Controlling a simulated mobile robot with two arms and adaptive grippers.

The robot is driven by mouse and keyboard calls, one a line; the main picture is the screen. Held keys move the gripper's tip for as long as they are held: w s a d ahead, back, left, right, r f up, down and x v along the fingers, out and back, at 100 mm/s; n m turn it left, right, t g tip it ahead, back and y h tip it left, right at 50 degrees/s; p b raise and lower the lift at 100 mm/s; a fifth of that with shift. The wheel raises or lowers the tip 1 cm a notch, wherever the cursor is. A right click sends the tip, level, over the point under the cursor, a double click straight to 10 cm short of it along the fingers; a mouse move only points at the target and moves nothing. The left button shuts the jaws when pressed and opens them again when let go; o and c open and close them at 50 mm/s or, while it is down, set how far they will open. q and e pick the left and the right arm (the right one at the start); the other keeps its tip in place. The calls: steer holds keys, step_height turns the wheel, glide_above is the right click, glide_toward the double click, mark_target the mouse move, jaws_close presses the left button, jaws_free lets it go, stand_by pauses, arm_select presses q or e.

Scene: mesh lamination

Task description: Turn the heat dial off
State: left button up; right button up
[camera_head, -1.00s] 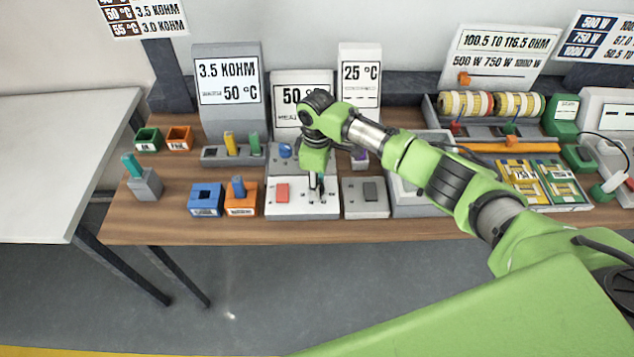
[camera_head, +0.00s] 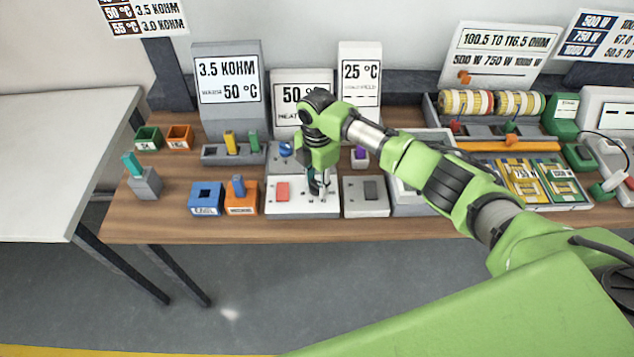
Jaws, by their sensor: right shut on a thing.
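The white control box (camera_head: 290,208) stands at the front middle of the wooden table, with a red button (camera_head: 282,191) on its left half. My right gripper (camera_head: 317,190) points down at the right half of this box, where the heat dial seems to be. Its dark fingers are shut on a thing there. The fingers hide the dial, so its setting cannot be read. My left gripper is not in view.
A grey box with a dark button (camera_head: 371,190) stands close to the right of the control box. A blue knob (camera_head: 285,149) and display panels (camera_head: 301,88) stand behind. Orange (camera_head: 241,203) and blue (camera_head: 206,204) holders stand to the left.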

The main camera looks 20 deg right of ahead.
mark_target(316, 183)
steer(key=n, duration=0.5)
steer(key=shift+n+b, duration=0.3)
steer(key=shift+b, duration=0.1)
stand_by(0.3)
steer(key=o, duration=1.1)
steer(key=shift+c, duration=0.2)
steer(key=shift+r, duration=0.15)
step_height(316, 183, up, 12)
steer(key=shift+a+f, duration=0.1)
steer(key=shift+f, duration=0.1)
